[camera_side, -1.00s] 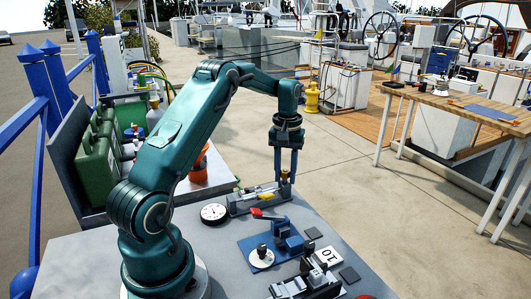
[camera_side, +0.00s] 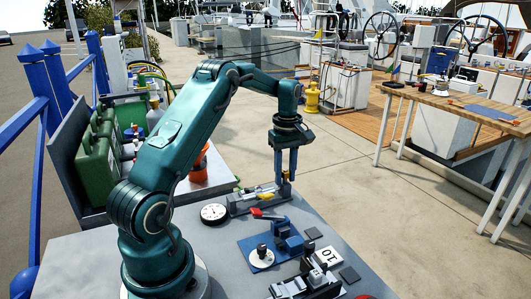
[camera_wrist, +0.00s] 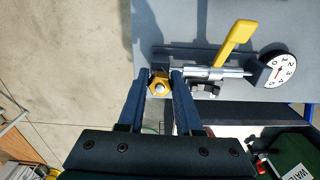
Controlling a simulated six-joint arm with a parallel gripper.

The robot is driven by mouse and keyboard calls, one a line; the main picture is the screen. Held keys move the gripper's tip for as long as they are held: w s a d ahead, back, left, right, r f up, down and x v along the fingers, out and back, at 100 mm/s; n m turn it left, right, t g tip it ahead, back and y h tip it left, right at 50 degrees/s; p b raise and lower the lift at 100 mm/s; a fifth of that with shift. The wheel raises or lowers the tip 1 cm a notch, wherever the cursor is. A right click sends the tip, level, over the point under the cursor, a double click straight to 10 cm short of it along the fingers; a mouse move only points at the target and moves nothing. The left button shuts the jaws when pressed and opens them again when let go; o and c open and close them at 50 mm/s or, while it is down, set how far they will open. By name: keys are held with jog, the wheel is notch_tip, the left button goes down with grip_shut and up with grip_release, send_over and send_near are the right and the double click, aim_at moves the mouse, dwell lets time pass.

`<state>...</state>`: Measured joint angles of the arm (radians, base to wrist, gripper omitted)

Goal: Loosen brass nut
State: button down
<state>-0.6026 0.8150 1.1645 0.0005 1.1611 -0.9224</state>
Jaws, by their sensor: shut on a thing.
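The brass nut (camera_wrist: 157,86) is a yellow hex piece with a pale stud in its middle, at the left end of a grey fixture with a steel rod (camera_wrist: 215,73). My gripper (camera_wrist: 164,80) is shut on the nut, one finger on each side of it, in the wrist view. In the side view my gripper (camera_side: 285,178) points straight down at the right end of the fixture (camera_side: 255,197), and the nut is mostly hidden between the fingers.
A yellow lever (camera_wrist: 236,42) and a round dial (camera_wrist: 275,71) sit along the fixture. A blue plate (camera_side: 262,247) with a blue clamp and a red lever lies nearer on the grey table. Open floor lies beyond the table edge.

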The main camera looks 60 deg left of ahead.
jog(key=shift+d+f, duration=0.1)
jog(key=shift+d, duration=0.05)
jog(key=n, duration=0.3)
jog(key=shift+n, duration=0.8)
jog(key=n, duration=0.2)
jog(key=shift+n, duration=0.4)
jog(key=c, duration=0.9)
grip_release()
